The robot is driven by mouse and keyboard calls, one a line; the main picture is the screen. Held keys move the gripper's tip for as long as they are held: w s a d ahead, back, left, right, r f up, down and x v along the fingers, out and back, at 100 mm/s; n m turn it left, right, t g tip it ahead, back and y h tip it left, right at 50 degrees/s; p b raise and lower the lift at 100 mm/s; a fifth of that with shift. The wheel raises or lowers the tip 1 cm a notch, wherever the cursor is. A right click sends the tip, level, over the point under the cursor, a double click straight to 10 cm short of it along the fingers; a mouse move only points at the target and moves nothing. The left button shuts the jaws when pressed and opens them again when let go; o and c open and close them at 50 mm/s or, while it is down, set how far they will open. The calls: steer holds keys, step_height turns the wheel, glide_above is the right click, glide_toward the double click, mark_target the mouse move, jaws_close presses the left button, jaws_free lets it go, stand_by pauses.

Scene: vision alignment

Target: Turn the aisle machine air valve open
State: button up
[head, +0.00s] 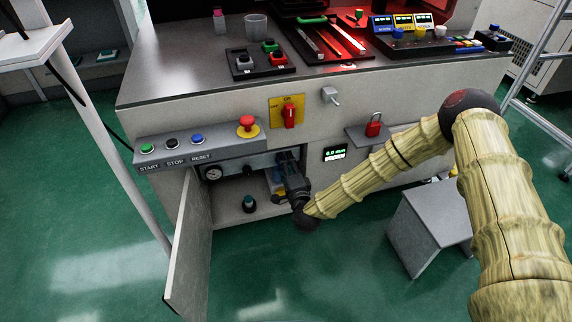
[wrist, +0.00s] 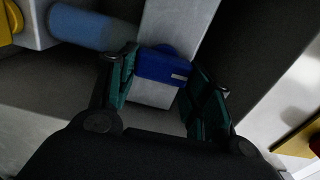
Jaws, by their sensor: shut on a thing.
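The air valve's blue handle (wrist: 160,66) shows in the wrist view, between my gripper's two green-lined fingers (wrist: 163,80). A pale grey block sits just below the handle. My gripper (head: 286,158) is shut on the handle. In the head view it reaches into the open cabinet under the machine's button panel, and it mostly hides the handle there. How far the handle is turned cannot be told from these frames.
The cabinet door (head: 189,250) hangs open at the left. A pressure gauge (head: 213,174) and a dark knob (head: 248,203) are in the cabinet. A translucent blue cylinder (wrist: 88,28) lies beside the handle. A grey step stool (head: 430,220) stands at the right.

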steer(key=shift+f+m, duration=0.1)
steer(key=shift+m, duration=0.2)
steer(key=o, duration=1)
steer(key=shift+s, duration=0.1)
steer(key=v, duration=1.2)
